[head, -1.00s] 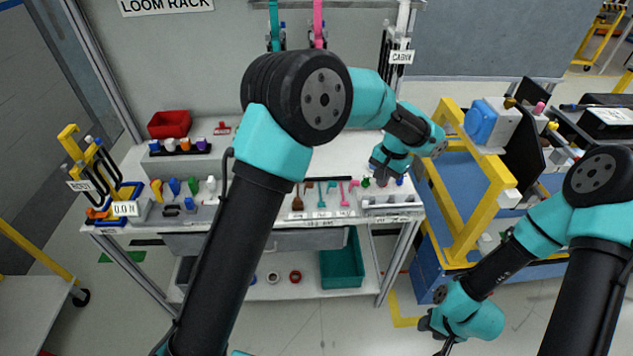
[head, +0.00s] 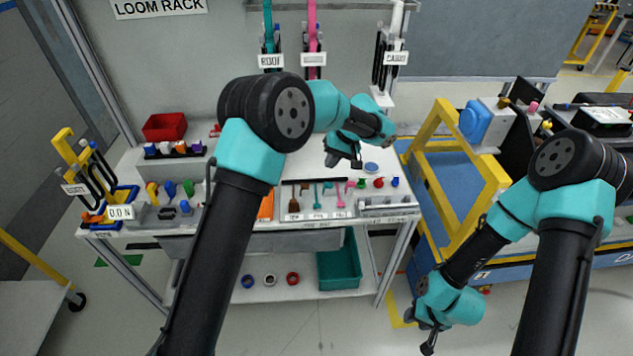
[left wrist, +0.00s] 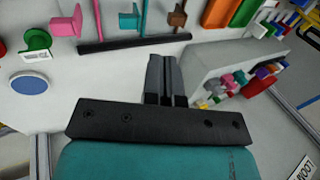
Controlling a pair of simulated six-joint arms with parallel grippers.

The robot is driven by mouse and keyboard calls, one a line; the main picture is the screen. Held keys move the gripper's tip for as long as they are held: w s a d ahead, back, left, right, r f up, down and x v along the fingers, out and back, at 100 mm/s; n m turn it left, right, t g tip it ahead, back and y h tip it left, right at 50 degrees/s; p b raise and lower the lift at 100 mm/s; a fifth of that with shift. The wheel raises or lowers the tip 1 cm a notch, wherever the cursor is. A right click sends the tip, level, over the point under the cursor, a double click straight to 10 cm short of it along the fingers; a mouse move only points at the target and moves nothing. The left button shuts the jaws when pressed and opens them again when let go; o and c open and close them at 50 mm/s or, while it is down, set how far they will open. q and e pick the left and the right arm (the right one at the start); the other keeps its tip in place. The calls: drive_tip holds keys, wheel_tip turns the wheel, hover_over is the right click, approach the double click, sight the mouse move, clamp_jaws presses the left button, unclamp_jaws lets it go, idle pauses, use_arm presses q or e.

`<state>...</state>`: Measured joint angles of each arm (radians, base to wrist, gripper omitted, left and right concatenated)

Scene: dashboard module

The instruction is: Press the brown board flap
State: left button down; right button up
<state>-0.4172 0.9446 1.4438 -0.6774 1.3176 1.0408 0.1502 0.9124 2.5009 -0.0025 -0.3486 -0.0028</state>
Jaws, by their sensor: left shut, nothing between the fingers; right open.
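The brown flap (head: 294,204) is on the front of the white bench, at the left end of a row of coloured pieces below a dark bar. In the left wrist view it shows at the top (left wrist: 177,17). My left gripper (head: 347,162) is shut and empty above the bench, behind and to the right of the brown flap, apart from it. Its fingers also show shut in the left wrist view (left wrist: 164,78). My right gripper (head: 430,345) is open, low at the right, away from the bench.
Teal (head: 319,200) and pink (head: 340,200) pieces stand beside the brown flap. An orange piece (head: 266,206) is at its left. A blue disc (head: 371,167) lies on the bench. A red bin (head: 165,127) is at the back left. A yellow frame (head: 455,180) stands at the right.

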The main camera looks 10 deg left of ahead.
use_arm(q)
drive_tip(key=shift+f, duration=0.1)
drive_tip(key=x, duration=0.9)
drive_tip(key=shift+a+f, duration=0.2)
drive_tip(key=shift+f, duration=0.15)
